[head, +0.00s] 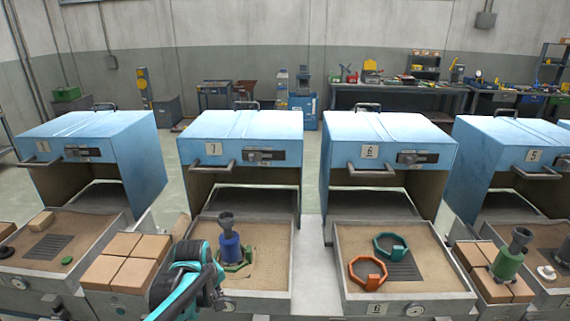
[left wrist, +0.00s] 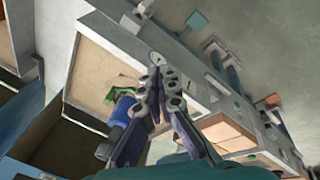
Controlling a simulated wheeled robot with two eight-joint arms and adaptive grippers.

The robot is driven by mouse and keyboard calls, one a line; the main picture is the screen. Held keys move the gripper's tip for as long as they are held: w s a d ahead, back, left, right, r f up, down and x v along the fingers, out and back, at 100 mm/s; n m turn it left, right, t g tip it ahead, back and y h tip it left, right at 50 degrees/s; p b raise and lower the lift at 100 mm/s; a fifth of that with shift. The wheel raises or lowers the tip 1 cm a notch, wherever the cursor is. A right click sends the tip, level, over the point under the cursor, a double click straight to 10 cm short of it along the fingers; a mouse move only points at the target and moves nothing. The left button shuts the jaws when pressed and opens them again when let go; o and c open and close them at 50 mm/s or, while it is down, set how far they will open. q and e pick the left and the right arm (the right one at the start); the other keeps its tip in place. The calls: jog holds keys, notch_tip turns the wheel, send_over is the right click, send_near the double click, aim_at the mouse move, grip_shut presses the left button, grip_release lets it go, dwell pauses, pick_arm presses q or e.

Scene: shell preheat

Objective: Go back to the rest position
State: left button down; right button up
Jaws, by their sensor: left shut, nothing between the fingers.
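My left gripper (left wrist: 165,78) is shut and empty in the left wrist view, its dark fingers together. In the head view my teal left arm rises from the bottom edge, in front of oven 7's tray (head: 278,294) and beside the bricks. A blue cylinder with a dark top (head: 229,248) stands upright in that tray on a green piece; it also shows in the left wrist view (left wrist: 122,112), left of the fingers. My right gripper is not in view.
Several blue ovens, among them 7 (head: 240,130) and 6 (head: 388,135), stand in a row with trays out in front. Tray 6 (head: 345,235) holds a teal ring (head: 391,246) and an orange ring (head: 367,273). Tan bricks (head: 113,273) sit left of my arm.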

pick_arm(q)
jog(key=s+r+m+t, duration=0.2)
jog(key=s+m, duration=0.2)
jog(key=s, duration=0.5)
jog(key=s+d+r+m+t, duration=0.1)
jog(key=s+r+m, duration=0.2)
jog(key=s, duration=0.6)
jog(key=shift+s+d+r+m+t, duration=0.2)
jog(key=shift+s+m+t, duration=0.2)
jog(key=shift+m, duration=0.8)
